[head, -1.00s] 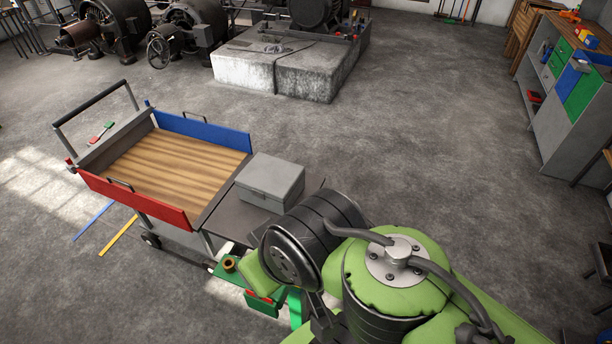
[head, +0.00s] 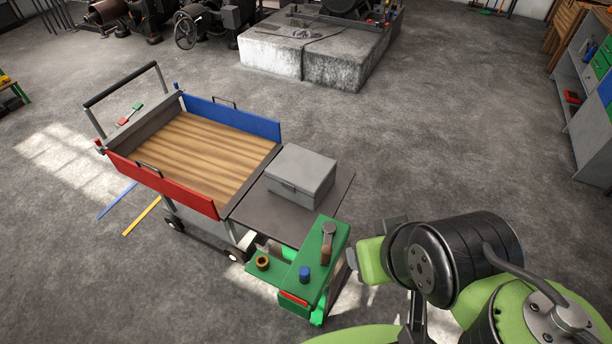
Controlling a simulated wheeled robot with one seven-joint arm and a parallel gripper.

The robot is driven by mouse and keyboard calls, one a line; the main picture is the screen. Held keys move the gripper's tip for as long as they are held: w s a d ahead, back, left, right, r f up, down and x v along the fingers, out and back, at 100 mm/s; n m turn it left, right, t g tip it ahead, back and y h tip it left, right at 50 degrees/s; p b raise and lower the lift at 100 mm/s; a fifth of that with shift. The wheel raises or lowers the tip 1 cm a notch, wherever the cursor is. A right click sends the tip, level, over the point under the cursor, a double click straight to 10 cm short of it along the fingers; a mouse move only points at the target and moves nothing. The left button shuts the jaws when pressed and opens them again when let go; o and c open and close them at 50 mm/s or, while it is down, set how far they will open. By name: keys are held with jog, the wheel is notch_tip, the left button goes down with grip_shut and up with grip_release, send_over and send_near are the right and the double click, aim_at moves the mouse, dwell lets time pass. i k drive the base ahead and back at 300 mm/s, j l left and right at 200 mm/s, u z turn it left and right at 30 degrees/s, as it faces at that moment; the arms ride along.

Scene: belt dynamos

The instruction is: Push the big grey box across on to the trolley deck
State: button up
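The big grey box (head: 301,176), lidded, sits on a dark flat table top (head: 255,212) right beside the trolley. The trolley's wooden deck (head: 205,150) is empty. It has a red side board (head: 160,184) at the near side and a blue one (head: 232,117) at the far side. Its end facing the box has no board. The box stands wholly on the table top, a short way from the deck edge. My green and black arm is at the lower right, apart from the box. My gripper does not show.
A green stand (head: 327,262) at the table's near side carries small items, including a blue knob (head: 304,273) and a brass ring (head: 262,262). A concrete block (head: 310,55) is behind, and a cabinet (head: 592,130) at right. The floor between is clear.

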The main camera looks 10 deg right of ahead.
aim_at(303, 177)
jog(key=l+u, duration=0.35)
jog(key=i+l+u, duration=0.1)
jog(key=l+u, duration=0.55)
jog(key=i+l+u, duration=0.1)
jog(key=l+u, duration=0.85)
